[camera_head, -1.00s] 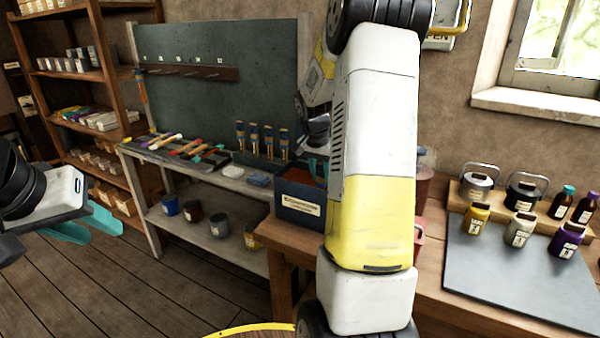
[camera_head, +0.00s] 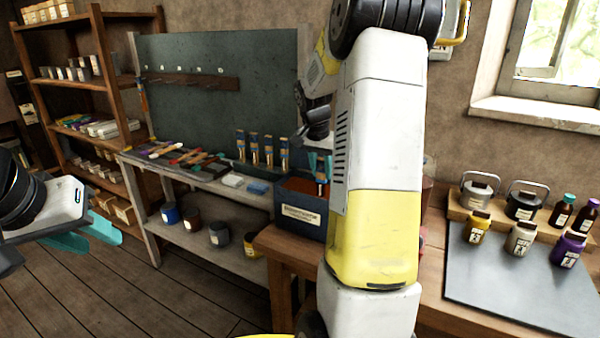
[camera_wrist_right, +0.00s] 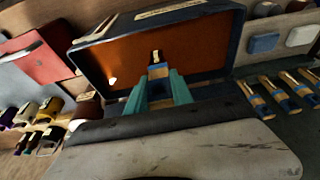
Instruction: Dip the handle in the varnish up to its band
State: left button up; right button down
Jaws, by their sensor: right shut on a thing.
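The varnish tank (camera_head: 300,225) is a dark blue open box with a white label, at the near end of the bench. Reddish-brown varnish (camera_head: 296,186) shows inside it, and looks orange-brown in the right wrist view (camera_wrist_right: 200,62). My right gripper (camera_head: 320,163) is over the tank, fingers pointing down. It is shut on the handle (camera_wrist_right: 157,72), which shows blue with a pale part between the teal fingertips. I cannot tell whether its lower end touches the varnish. My left gripper (camera_head: 88,238) is empty at the far left, its teal fingers apart.
Several banded handles (camera_head: 262,150) stand on the bench behind the tank. Brushes or tools (camera_head: 185,155) lie farther left, below a pegboard (camera_head: 215,75). Jars (camera_head: 520,238) and a grey mat (camera_head: 520,290) are on the right table. My right arm hides the middle.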

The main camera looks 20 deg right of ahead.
jog(key=shift+r, duration=4.9)
dwell(2.2)
jog(key=shift+r, duration=2)
